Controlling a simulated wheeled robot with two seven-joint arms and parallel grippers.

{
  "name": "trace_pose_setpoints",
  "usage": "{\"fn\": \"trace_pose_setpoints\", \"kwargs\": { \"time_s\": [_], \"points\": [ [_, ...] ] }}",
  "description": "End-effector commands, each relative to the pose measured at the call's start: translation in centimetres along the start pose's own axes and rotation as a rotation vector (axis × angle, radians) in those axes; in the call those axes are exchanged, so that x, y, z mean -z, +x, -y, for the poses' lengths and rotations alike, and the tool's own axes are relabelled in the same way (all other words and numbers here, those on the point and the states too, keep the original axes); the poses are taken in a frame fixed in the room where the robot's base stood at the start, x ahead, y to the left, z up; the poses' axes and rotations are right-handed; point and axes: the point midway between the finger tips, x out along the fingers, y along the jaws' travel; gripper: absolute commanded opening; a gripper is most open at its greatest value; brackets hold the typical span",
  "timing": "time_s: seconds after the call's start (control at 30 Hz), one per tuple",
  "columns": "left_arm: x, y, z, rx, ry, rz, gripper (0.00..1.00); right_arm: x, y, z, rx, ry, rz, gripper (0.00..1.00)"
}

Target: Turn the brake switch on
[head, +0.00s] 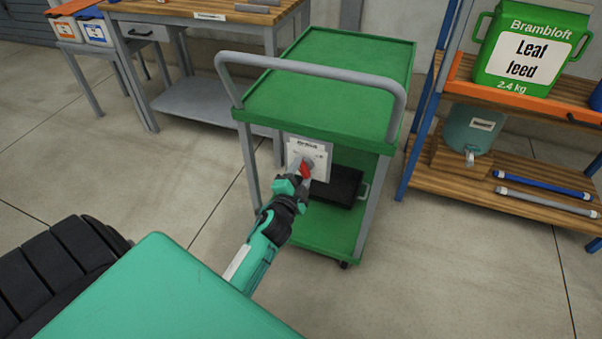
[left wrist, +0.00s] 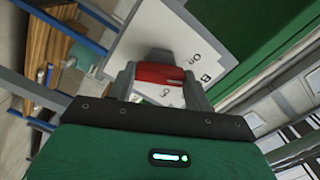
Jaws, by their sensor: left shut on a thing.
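The brake switch is a red lever (head: 306,167) on a white panel (head: 316,149) fixed to the near end of a green cart (head: 340,75). My left gripper (head: 300,178) is at the panel and shut on the lever. In the left wrist view the red lever (left wrist: 160,73) lies between the two grey fingers, with a dark grey mount behind it. The panel (left wrist: 220,28) there carries an "On" label beside the lever and a partly covered label below it. I cannot tell the lever's exact setting. My right gripper is not in view.
The cart's grey push handle (head: 310,66) arches above the panel. A black bin (head: 343,187) sits on the lower shelf. A wooden-topped workbench (head: 205,12) stands behind left. A rack with a leaf feed container (head: 531,45) stands at right. The floor around the cart is clear.

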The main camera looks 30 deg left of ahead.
Motion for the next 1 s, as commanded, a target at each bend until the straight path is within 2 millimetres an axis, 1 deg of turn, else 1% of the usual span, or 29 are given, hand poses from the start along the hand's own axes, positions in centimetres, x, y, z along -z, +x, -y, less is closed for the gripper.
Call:
{"fn": "trace_pose_setpoints", "kwargs": {
  "time_s": [0.2, 0.43, 0.7, 1.0],
  "points": [
    [0.0, 0.0, 0.1, 0.0, -0.162, 0.003, 0.29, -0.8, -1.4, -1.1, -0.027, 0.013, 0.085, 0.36],
    [-0.1, 0.0, 0.0, -0.001, -0.273, 0.003, 0.29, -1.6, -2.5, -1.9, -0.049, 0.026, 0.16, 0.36],
    [-0.1, 0.0, -0.1, -0.002, -0.329, 0.004, 0.29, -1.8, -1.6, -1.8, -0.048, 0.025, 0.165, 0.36],
    [-0.1, 0.0, -0.1, -0.002, -0.335, 0.004, 0.29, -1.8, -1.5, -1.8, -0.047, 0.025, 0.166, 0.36]
  ]
}}
